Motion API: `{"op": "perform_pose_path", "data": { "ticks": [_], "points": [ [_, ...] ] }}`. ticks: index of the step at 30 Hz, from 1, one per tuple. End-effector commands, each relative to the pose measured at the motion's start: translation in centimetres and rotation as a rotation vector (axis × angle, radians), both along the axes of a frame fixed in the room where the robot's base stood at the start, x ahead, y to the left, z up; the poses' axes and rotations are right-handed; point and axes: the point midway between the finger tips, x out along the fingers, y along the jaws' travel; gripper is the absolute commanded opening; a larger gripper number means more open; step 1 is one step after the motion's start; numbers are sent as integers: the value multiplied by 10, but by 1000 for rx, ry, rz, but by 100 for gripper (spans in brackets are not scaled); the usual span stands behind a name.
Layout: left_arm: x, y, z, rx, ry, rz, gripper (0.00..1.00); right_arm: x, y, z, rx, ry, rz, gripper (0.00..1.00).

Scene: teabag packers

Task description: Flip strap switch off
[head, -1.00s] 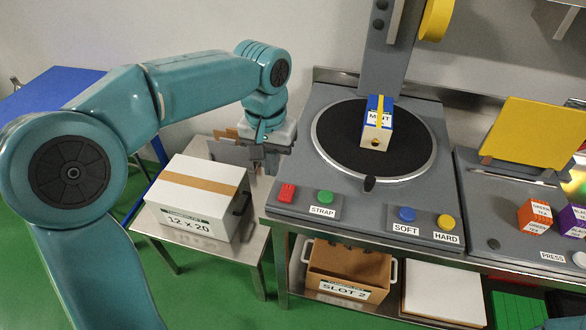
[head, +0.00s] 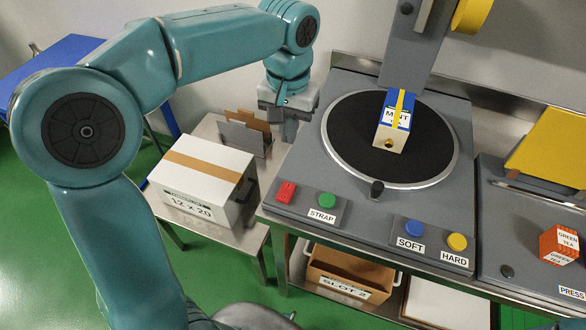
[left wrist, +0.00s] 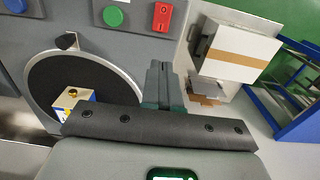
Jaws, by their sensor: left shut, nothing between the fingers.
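The strap controls sit on the front left of the grey machine: a red switch (head: 286,192) and a green button (head: 327,200), above a label reading STRAP (head: 322,216). The left wrist view also shows the red switch (left wrist: 163,17) and the green button (left wrist: 113,16). My left gripper (head: 289,130) points down, shut and empty, behind the red switch by the machine's left edge, apart from it. Its fingers also show in the left wrist view (left wrist: 160,85). The right gripper is out of view.
A blue and yellow MINT box (head: 395,122) stands on the black turntable (head: 350,150). Blue (head: 414,228) and yellow (head: 457,241) buttons sit front right. A white carton (head: 195,190) is on the side table at left, with upright panels (head: 243,135) behind it. An orange box (head: 558,244) is far right.

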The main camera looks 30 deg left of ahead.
Motion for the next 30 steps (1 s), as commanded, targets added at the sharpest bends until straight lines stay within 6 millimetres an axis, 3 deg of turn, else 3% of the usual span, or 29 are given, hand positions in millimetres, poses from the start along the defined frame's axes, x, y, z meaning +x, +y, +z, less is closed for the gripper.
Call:
{"op": "perform_pose_path", "data": {
  "ticks": [11, 24, 30],
  "points": [
    [-2, -1, -8, 0, 1, 0, 0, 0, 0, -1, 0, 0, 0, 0],
    [0, -1, -95, 1, 6, -1, 0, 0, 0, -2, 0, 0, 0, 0],
    [1, -1, -126, -1, 3, -1, 0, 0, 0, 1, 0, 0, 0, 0]
  ]
}}
